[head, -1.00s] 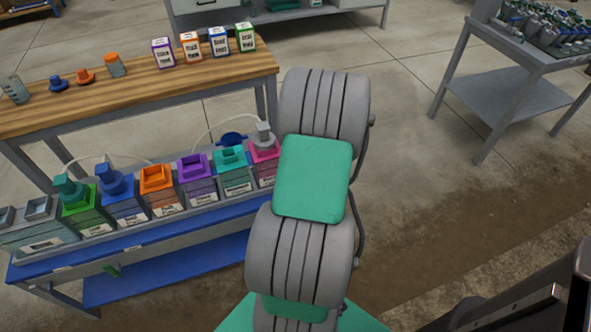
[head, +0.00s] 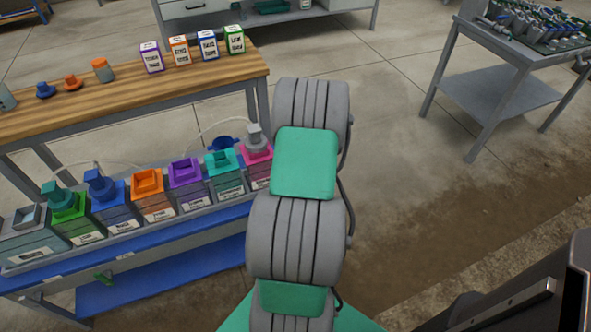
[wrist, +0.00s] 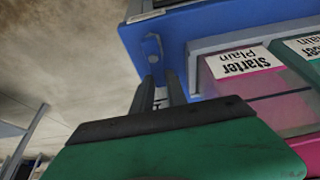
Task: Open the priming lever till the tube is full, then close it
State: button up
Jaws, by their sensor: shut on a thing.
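My gripper (wrist: 162,88) is in the wrist view, its two dark fingers close together at the blue end of the skid bench (wrist: 195,35). A small blue lever-like part (wrist: 152,48) stands at the fingertips, and the fingers are shut on it. It looks like the priming lever; how far it is turned is hard to tell. In the head view my arm hides the gripper and this part. A thin pale tube (head: 205,130) arcs above the bottles; its fill cannot be told.
Several coloured bottles (head: 151,197) stand in a row on the blue skid bench (head: 165,238). A pink bottle labelled Starter Plain (wrist: 268,98) is close right of the fingers. A wooden table (head: 130,87) stands behind. Floor (head: 420,190) on the right is clear.

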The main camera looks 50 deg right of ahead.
grip_shut()
jog(key=shift+d+m, duration=0.1)
jog(key=shift+m, duration=0.2)
jog(key=m, duration=0.1)
jog(key=m+h, duration=0.1)
jog(key=m+g, duration=0.1)
jog(key=shift+s+d+m, duration=0.35)
jog(key=shift+m, duration=0.05)
jog(key=m, duration=0.1)
jog(key=m+g+h+b, duration=0.1)
jog(key=m, duration=0.1)
jog(key=shift+s+d+m, duration=0.2)
jog(key=shift+s+m, duration=0.1)
jog(key=shift+s, duration=0.1)
jog(key=m+g, duration=0.1)
jog(key=m, duration=0.1)
jog(key=s+m+g+b, duration=0.1)
jog(key=m, duration=0.1)
jog(key=shift+s+d+f+m, duration=0.1)
jog(key=shift+m, duration=0.2)
jog(key=m+g+b, duration=0.1)
jog(key=m, duration=0.1)
jog(key=s+m, duration=0.1)
jog(key=m, duration=0.1)
jog(key=shift+s+m+g+b, duration=0.15)
jog(key=shift+m+g+b, duration=0.15)
jog(key=shift+g+b, duration=0.1)
jog(key=shift+a, duration=0.2)
